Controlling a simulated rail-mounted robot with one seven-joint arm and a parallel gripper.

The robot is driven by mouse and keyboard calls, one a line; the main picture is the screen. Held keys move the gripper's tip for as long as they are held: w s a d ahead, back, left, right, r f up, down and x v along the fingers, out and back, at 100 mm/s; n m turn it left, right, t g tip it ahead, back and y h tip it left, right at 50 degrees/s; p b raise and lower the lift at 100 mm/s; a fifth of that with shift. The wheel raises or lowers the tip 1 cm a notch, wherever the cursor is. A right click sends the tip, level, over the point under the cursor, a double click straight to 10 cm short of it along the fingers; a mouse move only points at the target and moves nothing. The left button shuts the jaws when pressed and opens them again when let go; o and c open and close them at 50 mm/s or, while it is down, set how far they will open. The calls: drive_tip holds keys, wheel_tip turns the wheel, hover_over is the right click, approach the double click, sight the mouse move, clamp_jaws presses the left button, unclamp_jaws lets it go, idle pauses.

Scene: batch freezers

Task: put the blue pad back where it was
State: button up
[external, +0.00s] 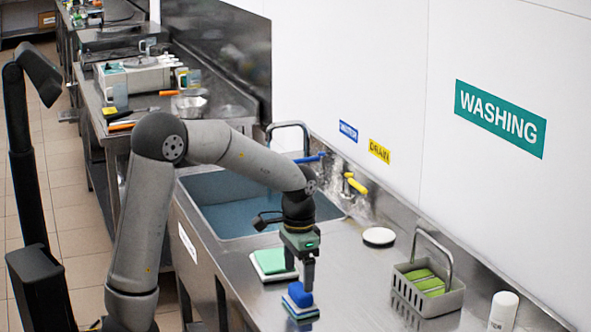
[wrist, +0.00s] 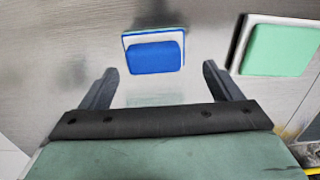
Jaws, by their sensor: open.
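The blue pad (external: 299,295) is a small block with a raised blue grip, on a thin layered base with pale and green edges. It rests on the steel counter right of the sink. In the wrist view the blue pad (wrist: 155,57) lies at top centre, just beyond the fingertips. My gripper (external: 307,287) points down over the pad and partly covers it in the external view. In the wrist view my gripper (wrist: 160,68) is open, its two fingers spread wider than the blue grip, with nothing held. Whether a finger touches the pad cannot be told.
A green pad (external: 272,261) on a white base lies beside the blue pad, towards the sink (external: 240,215). A grey basket (external: 428,292) with green sponges, a white bottle (external: 503,311) and a white disc (external: 379,237) stand to the right. Counter between pad and basket is clear.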

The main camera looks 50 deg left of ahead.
sight(298, 287)
wheel_tip(298, 287, up, 7)
drive_tip(key=s+f+n, duration=0.2)
drive_tip(key=s+f, duration=0.1)
drive_tip(key=s, duration=0.7)
drive_tip(key=s+f+n, duration=0.2)
drive_tip(key=s+f, duration=0.2)
drive_tip(key=s, duration=0.7)
drive_tip(key=shift+a+f, duration=0.25)
drive_tip(key=shift+a, duration=0.1)
